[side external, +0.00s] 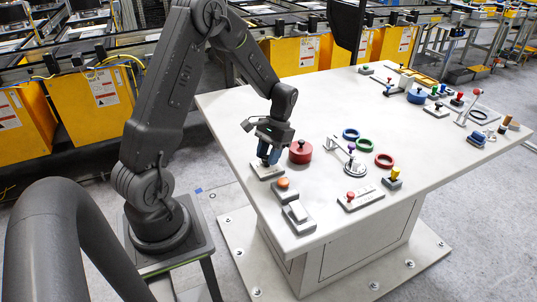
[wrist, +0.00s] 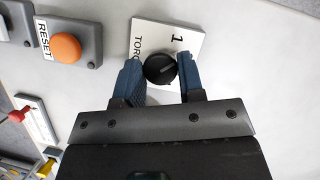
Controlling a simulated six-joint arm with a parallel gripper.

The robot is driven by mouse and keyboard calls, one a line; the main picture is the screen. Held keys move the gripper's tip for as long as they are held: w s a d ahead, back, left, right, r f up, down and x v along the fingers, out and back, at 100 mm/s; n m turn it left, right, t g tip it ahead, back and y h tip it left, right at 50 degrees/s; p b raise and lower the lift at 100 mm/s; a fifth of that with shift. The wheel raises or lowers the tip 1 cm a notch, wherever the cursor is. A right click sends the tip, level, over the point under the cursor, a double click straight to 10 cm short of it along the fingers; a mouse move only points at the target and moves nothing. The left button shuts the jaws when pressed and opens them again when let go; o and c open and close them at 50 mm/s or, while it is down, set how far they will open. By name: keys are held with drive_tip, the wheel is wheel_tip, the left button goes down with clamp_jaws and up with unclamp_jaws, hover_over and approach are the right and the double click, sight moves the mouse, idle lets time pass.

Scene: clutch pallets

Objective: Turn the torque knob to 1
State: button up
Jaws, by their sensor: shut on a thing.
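The torque knob (wrist: 160,69) is a round black dial on a white plate (wrist: 197,40) in the wrist view. The plate carries a "1" mark and lettering that begins "TORQ", partly hidden. My gripper (wrist: 160,72) has its two blue fingers on either side of the knob and is shut on it. In the side external view my gripper (side external: 268,158) points down at the knob's plate (side external: 266,171) near the table's left edge. The knob itself is hidden there by the fingers. I cannot tell clearly which mark the knob points to.
An orange RESET button (wrist: 66,48) on a grey box is beside the plate, left in the wrist view. A red round part (side external: 300,152) stands close to my gripper. A white rocker box (side external: 299,217) is nearer the front. Coloured rings and small levers lie to the right.

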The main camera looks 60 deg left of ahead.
drive_tip(key=n+t+h, duration=0.1)
drive_tip(key=n, duration=0.3)
drive_tip(key=shift+n, duration=0.3)
drive_tip(key=shift+h, duration=0.4)
drive_tip(key=o, duration=0.9)
drive_tip(key=shift+a, duration=0.1)
drive_tip(key=v, duration=1.3)
drive_tip(key=shift+r, duration=0.45)
